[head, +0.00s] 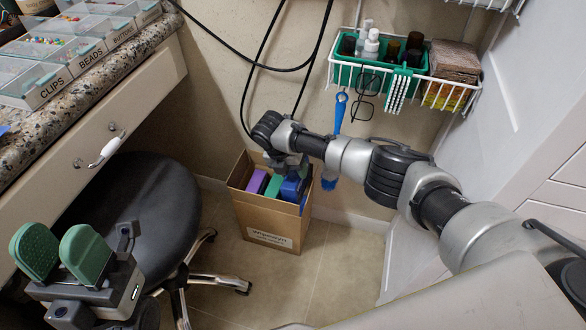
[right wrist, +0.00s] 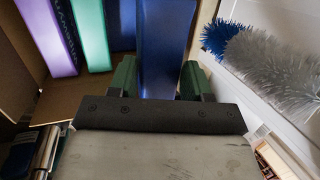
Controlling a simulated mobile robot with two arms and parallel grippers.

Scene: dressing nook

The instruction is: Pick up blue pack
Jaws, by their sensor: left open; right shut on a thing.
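The blue pack (head: 292,187) is at the right side of an open cardboard box (head: 268,226) on the floor. It also shows in the right wrist view (right wrist: 166,45), upright between the green finger pads. My right gripper (right wrist: 160,82) is shut on it; in the head view the wrist hides much of the grip. I cannot tell whether the pack is clear of the box bottom. A purple pack (head: 257,181) and a green pack (head: 273,185) stand to its left in the box. My left gripper (head: 60,250) is open and empty at lower left, in front of the stool.
A black stool (head: 140,205) stands left of the box. A white wire basket (head: 455,92) with bottles and a sponge hangs above right. A blue-handled brush (head: 340,112) hangs behind my right arm. Cables hang behind the box. A counter with labelled trays is at upper left.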

